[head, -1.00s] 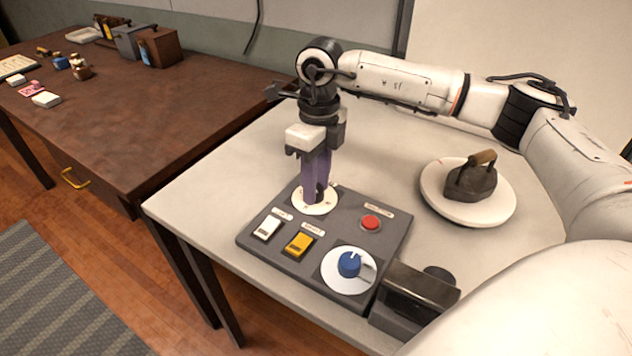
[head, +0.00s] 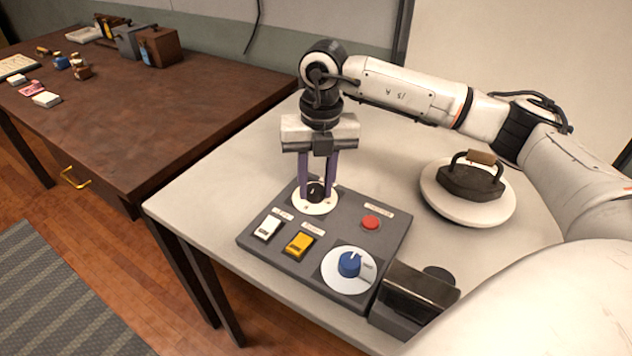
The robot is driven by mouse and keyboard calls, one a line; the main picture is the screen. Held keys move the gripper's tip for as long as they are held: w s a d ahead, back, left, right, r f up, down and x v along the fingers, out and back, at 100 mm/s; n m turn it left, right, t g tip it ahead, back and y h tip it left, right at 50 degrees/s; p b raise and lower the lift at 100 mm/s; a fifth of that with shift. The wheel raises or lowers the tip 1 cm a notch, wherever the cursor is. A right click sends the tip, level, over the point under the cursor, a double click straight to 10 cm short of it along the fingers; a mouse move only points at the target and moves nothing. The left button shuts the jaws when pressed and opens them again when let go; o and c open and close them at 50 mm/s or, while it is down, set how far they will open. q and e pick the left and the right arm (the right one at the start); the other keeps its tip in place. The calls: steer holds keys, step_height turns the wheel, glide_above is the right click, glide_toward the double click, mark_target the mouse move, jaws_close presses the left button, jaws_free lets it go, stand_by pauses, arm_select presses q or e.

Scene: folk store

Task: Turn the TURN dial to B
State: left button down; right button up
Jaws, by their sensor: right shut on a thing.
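A dark grey control panel (head: 306,264) lies on the light table. At its back is a small black dial (head: 315,190) on a white disc with small marks. My right gripper (head: 318,193) points down over it, one purple finger at each side, shut on the black dial. A blue dial (head: 349,264) on a larger white disc sits at the panel's front right, apart from the gripper. The lettering on the dials and labels is too small to read, so I cannot tell the black dial's setting. My left gripper is out of view.
The panel also has a red button (head: 370,222), a white switch (head: 266,228) and a yellow switch (head: 299,244). An old iron (head: 472,182) stands on a round white plate (head: 444,205) at right. A dark box-like device (head: 416,300) is beside the panel's front right.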

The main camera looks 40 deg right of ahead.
mark_target(319, 189)
steer(key=shift+r+m, duration=0.1)
steer(key=shift+m, duration=0.4)
steer(key=o, duration=1)
steer(key=shift+o, duration=0.2)
step_height(319, 189, up, 10)
steer(key=shift+s+d+r, duration=0.15)
steer(key=shift+d, duration=0.05)
